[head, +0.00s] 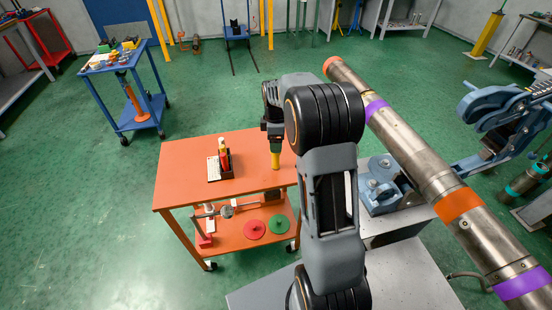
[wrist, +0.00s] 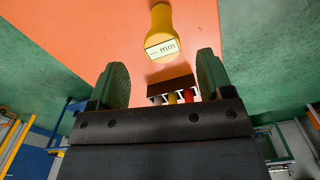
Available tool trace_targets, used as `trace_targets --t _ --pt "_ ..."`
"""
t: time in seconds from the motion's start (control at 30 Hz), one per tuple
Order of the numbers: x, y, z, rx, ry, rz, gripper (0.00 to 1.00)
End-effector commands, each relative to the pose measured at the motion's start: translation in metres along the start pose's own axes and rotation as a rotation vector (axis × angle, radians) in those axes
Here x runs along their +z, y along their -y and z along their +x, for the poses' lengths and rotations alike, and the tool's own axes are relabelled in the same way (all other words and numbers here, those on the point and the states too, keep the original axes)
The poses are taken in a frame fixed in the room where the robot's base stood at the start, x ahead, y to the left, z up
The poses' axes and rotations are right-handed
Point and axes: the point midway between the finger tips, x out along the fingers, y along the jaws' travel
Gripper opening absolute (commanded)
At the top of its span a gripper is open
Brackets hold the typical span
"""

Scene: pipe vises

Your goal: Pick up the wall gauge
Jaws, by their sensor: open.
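The wall gauge (head: 275,159) is a yellow upright piece near the right edge of the orange cart's top (head: 180,165). In the wrist view the gauge (wrist: 160,30) has a rounded yellow body and a pale display marked "mm". My gripper (head: 273,137) is just above the gauge in the head view, pointing down. In the wrist view my gripper (wrist: 162,75) is open, and the gauge shows beyond and between its two greenish fingers. Nothing is held. Contact between fingers and gauge does not show.
A dark holder (head: 226,170) with red and yellow items stands left of the gauge. The lower shelf carries a red disc (head: 254,229) and a green disc (head: 279,224). A long steel pipe (head: 420,160) with coloured bands and a blue vise (head: 382,185) are at right.

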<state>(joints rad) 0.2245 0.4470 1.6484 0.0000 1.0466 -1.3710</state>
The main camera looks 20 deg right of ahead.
Motion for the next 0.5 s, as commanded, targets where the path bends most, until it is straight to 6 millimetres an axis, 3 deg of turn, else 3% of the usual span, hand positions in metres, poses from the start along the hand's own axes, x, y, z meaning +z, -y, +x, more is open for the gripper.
trace_targets --t 0.3,0.5 --pt "0.0 0.003 0.037 -0.003 0.001 0.0 0.73" --pt "0.0 0.003 0.051 0.0 0.0 0.0 0.73"
